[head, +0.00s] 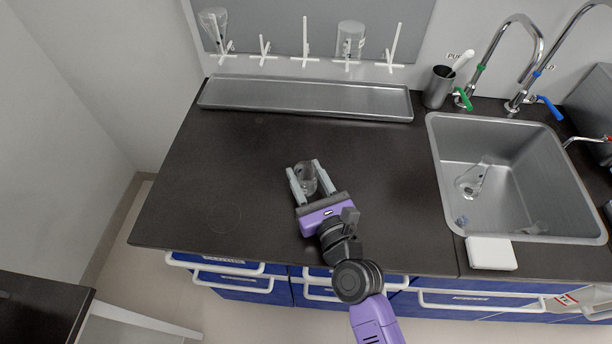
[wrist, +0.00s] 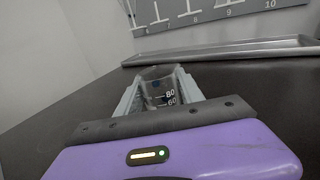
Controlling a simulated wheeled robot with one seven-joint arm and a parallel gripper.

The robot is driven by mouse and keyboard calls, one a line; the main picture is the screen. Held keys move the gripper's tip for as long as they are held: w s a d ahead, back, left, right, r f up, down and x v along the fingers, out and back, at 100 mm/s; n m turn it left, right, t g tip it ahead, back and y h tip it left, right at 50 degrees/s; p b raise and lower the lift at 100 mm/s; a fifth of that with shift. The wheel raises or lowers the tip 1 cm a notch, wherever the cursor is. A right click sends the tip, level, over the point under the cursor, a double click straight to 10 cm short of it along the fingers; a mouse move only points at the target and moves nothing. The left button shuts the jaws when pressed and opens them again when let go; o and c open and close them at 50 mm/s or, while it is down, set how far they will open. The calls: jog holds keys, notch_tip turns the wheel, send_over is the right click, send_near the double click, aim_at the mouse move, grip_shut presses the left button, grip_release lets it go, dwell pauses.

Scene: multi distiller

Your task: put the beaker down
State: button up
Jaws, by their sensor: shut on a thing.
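A clear glass beaker (head: 307,177) is between the two grey fingers of my gripper (head: 305,182), over the middle of the dark countertop (head: 230,165). In the wrist view the beaker (wrist: 160,90) shows white graduation marks, 80 and 60, and looks upright. My gripper (wrist: 160,95) is shut on it, with one finger on each side. I cannot tell whether the beaker's base touches the countertop or is slightly above it.
A metal tray (head: 300,98) lies along the back under a drying rack (head: 306,45) holding glassware. A sink (head: 510,150) with a flask (head: 474,180) is at the right. A white block (head: 491,253) sits at its front edge. The left countertop is clear.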

jog(key=shift+f, duration=0.15)
jog(key=o, duration=1.3)
jog(key=shift+c, duration=0.2)
jog(key=shift+r, duration=0.25)
jog(key=b+v, duration=0.1)
jog(key=v, duration=0.4)
jog(key=b+v, duration=0.1)
jog(key=v, duration=0.5)
jog(key=shift+f, duration=0.2)
jog(key=shift+s+d+r, duration=0.1)
jog(key=shift+s+d, duration=0.15)
jog(key=shift+s, duration=0.2)
